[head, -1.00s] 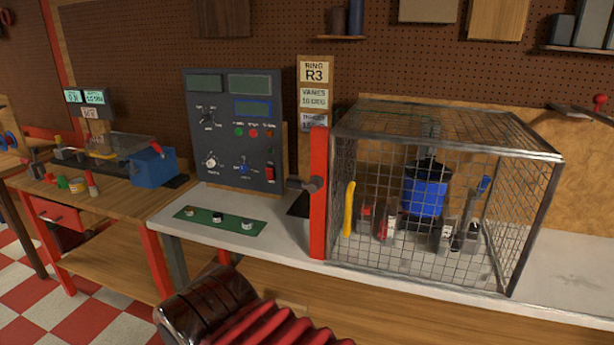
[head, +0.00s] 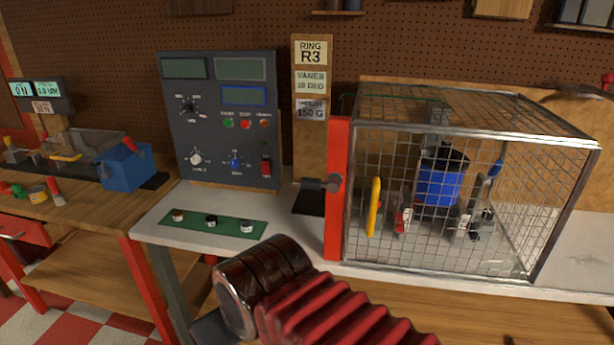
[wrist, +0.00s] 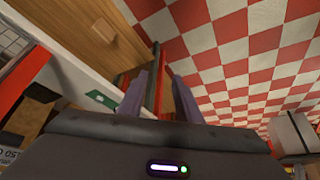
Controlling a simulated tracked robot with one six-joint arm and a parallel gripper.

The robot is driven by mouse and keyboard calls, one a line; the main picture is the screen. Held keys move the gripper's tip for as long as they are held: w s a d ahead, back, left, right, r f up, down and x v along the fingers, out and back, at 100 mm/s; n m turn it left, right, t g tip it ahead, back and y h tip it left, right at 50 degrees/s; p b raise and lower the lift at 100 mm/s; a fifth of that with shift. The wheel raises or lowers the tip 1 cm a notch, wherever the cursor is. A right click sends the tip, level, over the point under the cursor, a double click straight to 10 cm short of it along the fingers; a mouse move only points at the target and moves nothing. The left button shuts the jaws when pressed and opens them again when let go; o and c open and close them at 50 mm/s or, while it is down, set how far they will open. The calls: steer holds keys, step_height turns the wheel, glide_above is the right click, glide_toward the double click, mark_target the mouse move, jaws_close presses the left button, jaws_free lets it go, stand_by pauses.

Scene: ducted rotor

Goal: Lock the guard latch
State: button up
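The guard is a wire mesh cage (head: 470,125) on the bench, with a red post (head: 338,190) at its left front edge. A dark grey latch with a round knob (head: 332,183) sits across the post's upper half and points left. I cannot tell its lock state. A yellow handle (head: 375,207) stands upright at the cage's front. A blue rotor duct (head: 440,180) is inside. My gripper (wrist: 160,78) shows in the wrist view with its two fingers apart and nothing between them, above the floor near the bench edge. The head view does not show the fingers clearly.
A control panel (head: 220,120) stands left of the cage. A green strip with small parts (head: 212,222) lies before it. A sign board (head: 312,80) reads R3. A side bench (head: 85,210) with a blue box (head: 127,168) is at left. Checkered floor (wrist: 235,50) is clear.

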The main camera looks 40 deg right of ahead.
steer(key=shift+o, duration=0.2)
steer(key=shift+o, duration=0.9)
steer(key=shift+w+r, duration=0.1)
steer(key=shift+w, duration=0.05)
steer(key=w+d+r+m+t+y, duration=0.2)
steer(key=w+d+r+m, duration=0.15)
steer(key=w+m, duration=0.45)
steer(key=w+d+r+m+t+h, duration=0.1)
steer(key=w+d+r+m+t, duration=0.15)
steer(key=w+d+m, duration=0.35)
steer(key=w+d+r+m+t+h, duration=0.15)
steer(key=w+d+r, duration=0.25)
steer(key=d, duration=0.5)
steer(key=s+d+f+m+t+h, duration=0.1)
steer(key=s+d+m+t, duration=0.3)
steer(key=s+d, duration=0.7)
steer(key=shift+s+d+f+m+t, duration=0.15)
steer(key=shift+d+m+t, duration=0.15)
steer(key=shift+d+m, duration=0.35)
